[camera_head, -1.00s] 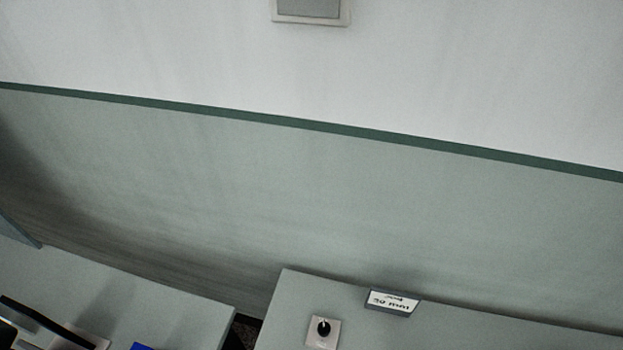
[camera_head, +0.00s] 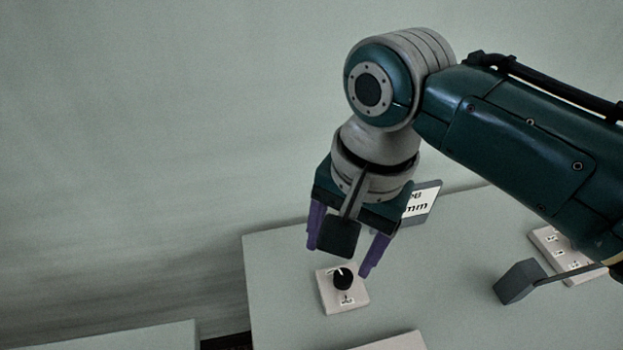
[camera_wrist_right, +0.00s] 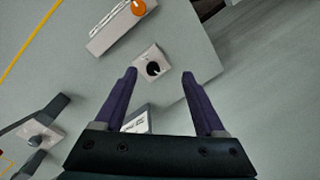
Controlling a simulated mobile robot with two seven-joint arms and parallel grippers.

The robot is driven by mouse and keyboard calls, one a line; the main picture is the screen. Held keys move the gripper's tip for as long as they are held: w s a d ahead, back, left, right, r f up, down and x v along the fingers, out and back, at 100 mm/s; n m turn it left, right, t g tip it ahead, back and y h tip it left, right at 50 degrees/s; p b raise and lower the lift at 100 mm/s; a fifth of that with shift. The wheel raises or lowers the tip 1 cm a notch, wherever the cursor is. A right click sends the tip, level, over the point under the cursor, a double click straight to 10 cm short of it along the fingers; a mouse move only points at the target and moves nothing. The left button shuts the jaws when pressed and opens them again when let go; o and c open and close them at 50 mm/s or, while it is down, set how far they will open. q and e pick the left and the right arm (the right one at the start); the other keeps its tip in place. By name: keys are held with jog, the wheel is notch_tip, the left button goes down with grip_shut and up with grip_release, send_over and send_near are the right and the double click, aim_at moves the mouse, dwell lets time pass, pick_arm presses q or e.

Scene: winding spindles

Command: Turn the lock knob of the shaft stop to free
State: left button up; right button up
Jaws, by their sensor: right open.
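A round black knob (camera_head: 342,279) with a white pointer line sits on a small pale square plate (camera_head: 330,301) on the grey table. The plate's marks are too small to read. My right gripper (camera_head: 339,260) points down above the knob, with its two purple fingers apart and empty. In the right wrist view the knob (camera_wrist_right: 153,69) shows between the open fingertips (camera_wrist_right: 159,73), nearer the left one. I cannot tell from these frames whether either finger touches it. My left gripper is not in view.
To the right are a grey block on a bar (camera_head: 519,281) and a pale labelled plate (camera_head: 560,250). The wrist view also shows an orange disc (camera_wrist_right: 138,7) on a pale strip.

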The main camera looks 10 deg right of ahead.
aim_at(344, 276)
pick_arm(q)
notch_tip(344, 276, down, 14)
jog(key=b, duration=1.1)
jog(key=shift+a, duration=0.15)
pick_arm(e)
jog(key=w+d+f+m, duration=0.1)
jog(key=f, duration=0.4)
jog(key=w+d+f+m, duration=0.1)
jog(key=w+f, duration=0.1)
jog(key=f, duration=0.4)
jog(key=w+d+f+m+h, duration=0.1)
jog(key=f, duration=0.4)
jog(key=shift+w+f+m, duration=0.15)
jog(key=shift+f+m, duration=0.05)
jog(key=shift+m, duration=0.2)
grip_shut()
